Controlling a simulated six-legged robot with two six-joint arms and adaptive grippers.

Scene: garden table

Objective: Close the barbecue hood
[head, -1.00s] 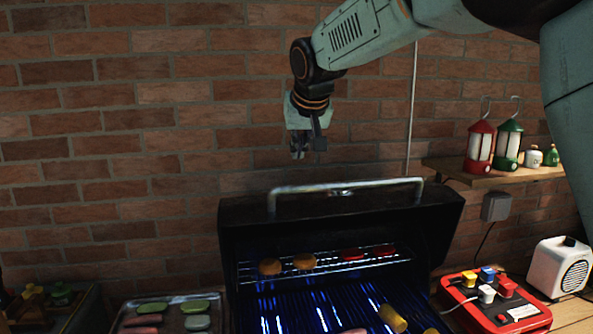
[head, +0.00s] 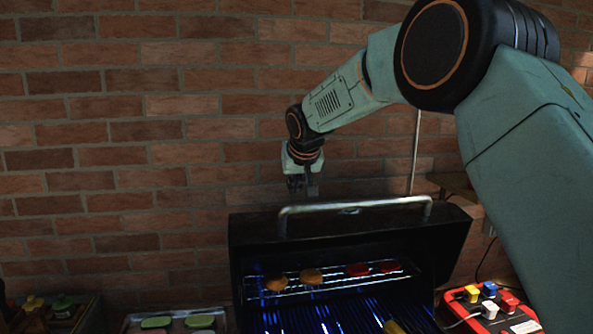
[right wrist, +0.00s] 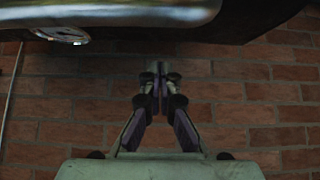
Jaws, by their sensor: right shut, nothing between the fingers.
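The barbecue hood (head: 350,233) is black and stands open, tilted up at the back of the grill. Its silver bar handle (head: 355,203) runs along the top edge, and it also shows large at the top of the right wrist view (right wrist: 110,14). My right gripper (head: 303,192) is shut and empty, pointing down just above the left part of the handle in the head view. In the right wrist view its closed fingers (right wrist: 160,85) lie in front of the brick wall, apart from the handle. My left gripper is not in view.
Food, including an orange piece (head: 311,276), lies on the upper rack over the lit grill. A tray (head: 130,324) with green slices stands at the left. A red box (head: 497,310) with coloured plugs stands at the right. A brick wall (head: 110,130) closes the back.

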